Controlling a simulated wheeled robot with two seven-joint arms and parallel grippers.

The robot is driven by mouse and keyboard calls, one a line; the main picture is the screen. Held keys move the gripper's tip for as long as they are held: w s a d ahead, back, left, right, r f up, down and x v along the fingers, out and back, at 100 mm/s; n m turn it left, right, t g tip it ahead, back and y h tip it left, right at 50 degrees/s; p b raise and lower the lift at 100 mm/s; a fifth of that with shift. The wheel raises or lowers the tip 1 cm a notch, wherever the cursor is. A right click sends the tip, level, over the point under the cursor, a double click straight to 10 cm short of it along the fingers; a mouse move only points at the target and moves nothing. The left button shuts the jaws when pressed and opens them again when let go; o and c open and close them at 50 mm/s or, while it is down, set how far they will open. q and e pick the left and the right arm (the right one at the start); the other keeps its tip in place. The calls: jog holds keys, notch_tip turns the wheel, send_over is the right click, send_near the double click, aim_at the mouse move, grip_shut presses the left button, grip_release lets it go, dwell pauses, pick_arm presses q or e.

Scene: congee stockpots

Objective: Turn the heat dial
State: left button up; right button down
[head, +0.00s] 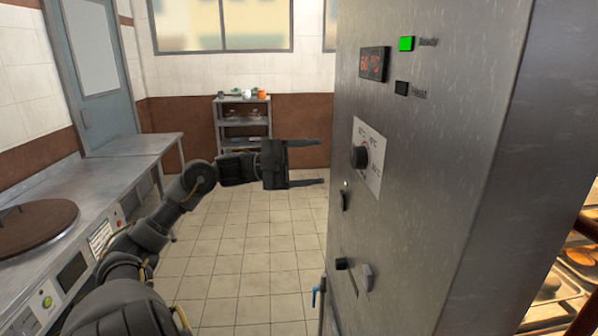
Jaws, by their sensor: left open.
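The heat dial (359,157) is a round black knob on a white scale plate (375,150) on the steel cabinet's front. Its pointer position is too small to read. My left gripper (306,163) is open and empty, its two dark fingers pointing right toward the cabinet. It is to the left of the dial in the picture, apart from it, at about the same height. My right gripper does not show.
The steel cabinet (450,200) fills the right side. It has a red display (374,64), a lit green lamp (406,44) and a dark lamp (402,88). A steel counter with a round brown lid (38,226) runs along the left. Tiled floor (240,255) lies open between.

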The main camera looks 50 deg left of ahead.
pick_arm(q)
jog(key=v, duration=0.2)
jog(key=shift+s+a, duration=0.25)
jog(key=shift+a, duration=0.1)
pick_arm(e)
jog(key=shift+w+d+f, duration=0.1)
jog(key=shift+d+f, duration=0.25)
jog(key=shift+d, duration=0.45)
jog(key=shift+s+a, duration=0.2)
